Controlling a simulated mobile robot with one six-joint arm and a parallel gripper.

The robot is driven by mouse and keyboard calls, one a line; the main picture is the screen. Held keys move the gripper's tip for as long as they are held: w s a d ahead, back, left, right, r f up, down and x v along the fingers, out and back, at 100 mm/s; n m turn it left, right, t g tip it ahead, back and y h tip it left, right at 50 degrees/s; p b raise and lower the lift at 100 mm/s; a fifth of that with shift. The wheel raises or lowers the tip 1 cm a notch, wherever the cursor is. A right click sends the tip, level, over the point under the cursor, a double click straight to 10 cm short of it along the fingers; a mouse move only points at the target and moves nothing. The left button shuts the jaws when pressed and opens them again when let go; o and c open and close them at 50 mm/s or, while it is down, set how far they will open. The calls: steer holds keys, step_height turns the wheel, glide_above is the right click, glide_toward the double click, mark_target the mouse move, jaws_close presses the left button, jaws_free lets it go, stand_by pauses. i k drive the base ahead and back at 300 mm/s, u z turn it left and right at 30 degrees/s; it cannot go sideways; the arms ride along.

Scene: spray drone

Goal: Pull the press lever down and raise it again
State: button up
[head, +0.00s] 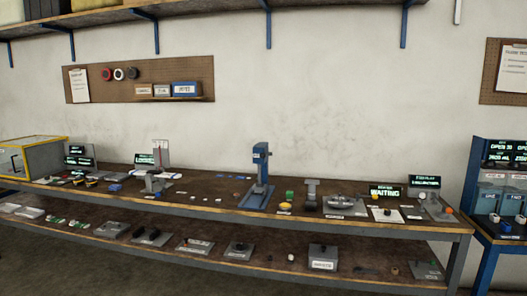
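A blue press (261,172) stands upright on the top of the long workbench, near the middle of the head view. It has a tall column on a flat blue base (257,197). Its lever is too small to make out, so I cannot tell whether it is up or down. My gripper is not in view, and nothing is seen touching the press.
The long workbench (340,222) has a lower shelf (215,252) with several small fixtures. Left of the press lie small blue pieces; right of it stand a green block (289,195), a grey stand (311,192) and a lit "WAITING" display (384,192). A blue-framed station (480,228) stands far right.

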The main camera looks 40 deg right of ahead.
mark_target(262, 156)
steer(key=z, duration=0.05)
steer(key=i, duration=1)
steer(key=u, duration=0.05)
